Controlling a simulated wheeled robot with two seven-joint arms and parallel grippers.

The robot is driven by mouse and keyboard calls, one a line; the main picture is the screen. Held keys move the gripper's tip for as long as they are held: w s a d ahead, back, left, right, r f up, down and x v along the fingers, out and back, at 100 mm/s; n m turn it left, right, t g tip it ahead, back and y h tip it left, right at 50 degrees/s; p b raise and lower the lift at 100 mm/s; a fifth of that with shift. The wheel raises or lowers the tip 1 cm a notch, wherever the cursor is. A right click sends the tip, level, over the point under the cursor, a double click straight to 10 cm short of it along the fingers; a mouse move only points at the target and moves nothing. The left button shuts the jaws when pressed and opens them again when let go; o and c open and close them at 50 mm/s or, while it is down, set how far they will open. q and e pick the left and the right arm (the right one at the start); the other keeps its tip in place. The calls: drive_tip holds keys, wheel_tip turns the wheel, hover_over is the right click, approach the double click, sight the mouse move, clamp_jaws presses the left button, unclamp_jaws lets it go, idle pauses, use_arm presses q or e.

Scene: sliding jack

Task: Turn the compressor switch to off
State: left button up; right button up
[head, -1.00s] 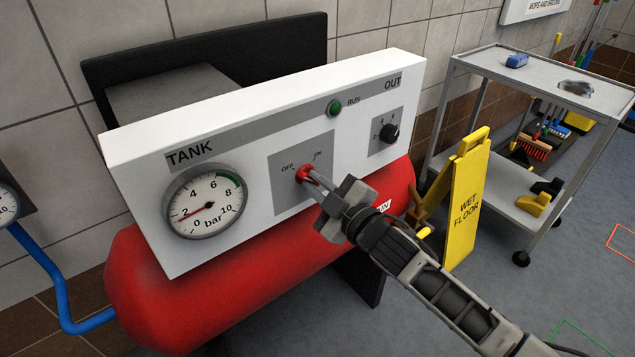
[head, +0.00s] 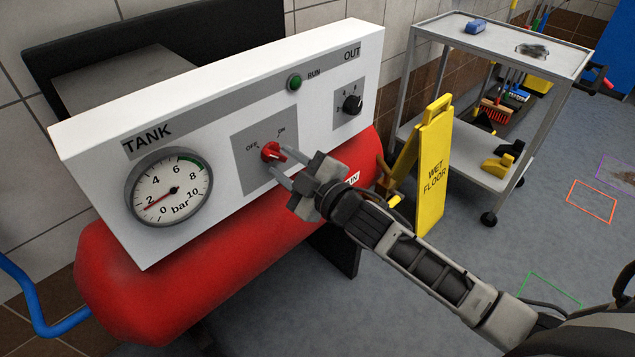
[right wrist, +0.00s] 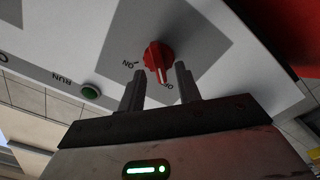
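The red compressor switch (head: 272,152) sits on a grey plate of the white panel (head: 240,100). It also shows in the right wrist view (right wrist: 158,60). Its handle lies along the line toward the OFF mark (head: 252,148), and its white line points at OFF in the right wrist view. The ON mark (head: 281,133) is up and right of the switch. My right gripper (head: 282,164) is open and empty, just in front of the switch, its fingers spread to either side and apart from it. My left gripper is not in view.
The tank gauge (head: 168,188) reads about 2 bar. The green RUN lamp (head: 294,82) and a black OUT knob (head: 352,103) are on the panel. Below it is the red tank (head: 130,285). A yellow wet-floor sign (head: 433,175) and a grey cart (head: 540,60) stand to the right.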

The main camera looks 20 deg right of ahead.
drive_tip(key=b+v, duration=0.1)
drive_tip(key=v, duration=1.4)
drive_tip(key=shift+r, duration=0.1)
drive_tip(key=s+a+f+m+g+h, duration=0.1)
drive_tip(key=s+a+f+m+g, duration=0.2)
drive_tip(key=f, duration=0.5)
drive_tip(key=s+a+f+m+g+h, duration=0.1)
drive_tip(key=s+a+f+m+g, duration=0.2)
drive_tip(key=f+m, duration=0.5)
drive_tip(key=shift+s+a+h, duration=0.4)
drive_tip(key=shift+s+a, duration=0.25)
drive_tip(key=shift+s, duration=0.5)
drive_tip(key=shift+f, duration=0.1)
